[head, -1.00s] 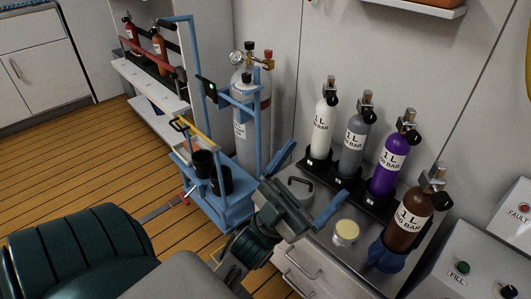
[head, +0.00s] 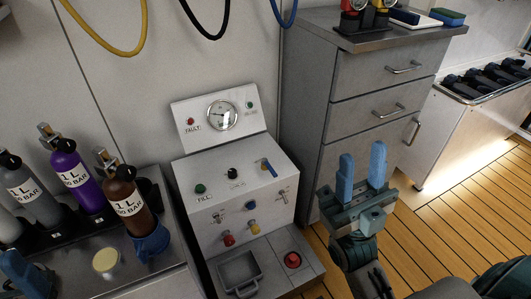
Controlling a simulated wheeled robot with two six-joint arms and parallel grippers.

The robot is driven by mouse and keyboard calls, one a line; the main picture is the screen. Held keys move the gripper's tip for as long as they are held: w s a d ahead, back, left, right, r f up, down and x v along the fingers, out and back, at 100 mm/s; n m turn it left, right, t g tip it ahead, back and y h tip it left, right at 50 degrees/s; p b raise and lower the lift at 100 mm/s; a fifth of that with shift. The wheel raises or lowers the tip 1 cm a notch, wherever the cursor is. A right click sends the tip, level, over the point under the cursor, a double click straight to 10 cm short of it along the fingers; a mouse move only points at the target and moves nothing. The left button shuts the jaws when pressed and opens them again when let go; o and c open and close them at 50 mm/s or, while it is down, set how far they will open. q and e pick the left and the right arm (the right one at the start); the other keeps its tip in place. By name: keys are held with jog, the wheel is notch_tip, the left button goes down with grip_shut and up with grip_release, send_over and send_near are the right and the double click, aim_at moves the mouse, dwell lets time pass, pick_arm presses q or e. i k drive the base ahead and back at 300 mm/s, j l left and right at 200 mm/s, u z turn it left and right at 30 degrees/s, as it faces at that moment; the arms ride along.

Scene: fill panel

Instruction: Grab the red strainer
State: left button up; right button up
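I cannot make out a red strainer for certain. A small red round part (head: 293,260) sits on the low grey ledge at the front of the fill panel (head: 238,172), and its kind is unclear. My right gripper (head: 361,158) is raised in front of the drawer cabinet, right of the panel. Its two blue fingers stand apart with nothing between them. My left gripper (head: 18,275) shows only in part at the lower left edge, by the bottle counter. Its opening is hidden.
A grey square basin (head: 240,271) lies below the panel. The drawer cabinet (head: 375,95) stands behind. Wooden floor (head: 480,210) is free at right.

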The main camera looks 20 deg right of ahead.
aim_at(292, 261)
jog(key=z, duration=1)
